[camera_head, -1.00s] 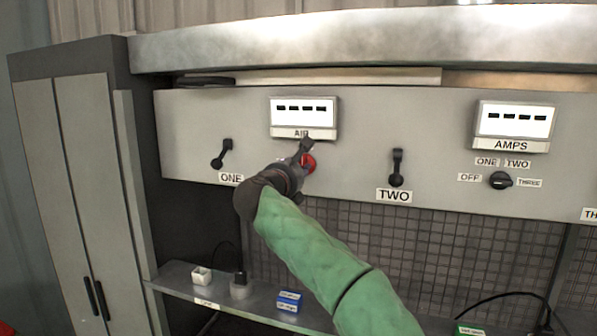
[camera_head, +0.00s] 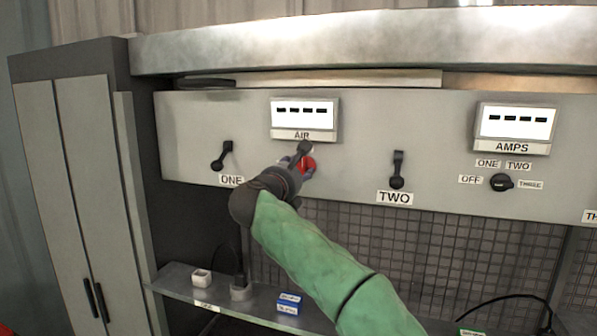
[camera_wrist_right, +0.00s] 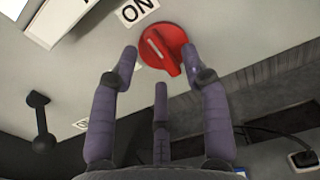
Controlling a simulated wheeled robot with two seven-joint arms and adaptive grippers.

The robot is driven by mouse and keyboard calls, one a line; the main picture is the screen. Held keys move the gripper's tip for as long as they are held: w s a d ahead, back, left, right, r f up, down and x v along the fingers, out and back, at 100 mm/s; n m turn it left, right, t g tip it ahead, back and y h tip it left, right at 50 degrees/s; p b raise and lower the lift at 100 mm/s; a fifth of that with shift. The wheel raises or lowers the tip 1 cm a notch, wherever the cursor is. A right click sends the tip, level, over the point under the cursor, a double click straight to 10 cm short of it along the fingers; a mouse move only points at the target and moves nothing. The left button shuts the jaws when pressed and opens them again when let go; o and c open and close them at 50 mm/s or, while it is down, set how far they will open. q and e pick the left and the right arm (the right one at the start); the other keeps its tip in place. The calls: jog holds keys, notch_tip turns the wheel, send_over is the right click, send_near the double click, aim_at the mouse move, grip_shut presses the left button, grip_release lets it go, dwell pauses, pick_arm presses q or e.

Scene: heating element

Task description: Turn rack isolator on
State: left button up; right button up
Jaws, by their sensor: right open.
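A red rotary knob (camera_head: 310,165) sits on the grey panel below the AIR display, partly hidden by my right gripper. In the right wrist view the red knob (camera_wrist_right: 168,48) carries a white mark, and its grip points down and slightly right. An ON label (camera_wrist_right: 137,10) lies to its upper left; another label at the left is partly hidden. My right gripper (camera_head: 298,166) is in front of the knob. In the wrist view the right gripper (camera_wrist_right: 160,65) is open, with purple fingers spread below and beside the knob; I cannot tell whether they touch it. My left gripper is out of view.
Black levers ONE (camera_head: 222,155) and TWO (camera_head: 397,170) flank the knob. An AMPS display (camera_head: 515,125) and black selector (camera_head: 501,182) are to the right. A shelf (camera_head: 175,282) with small boxes runs below, and a grey cabinet (camera_head: 75,190) stands left.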

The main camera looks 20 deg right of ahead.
jog(key=v, duration=1)
jog(key=shift+s+a, duration=0.25)
jog(key=shift+s, duration=0.05)
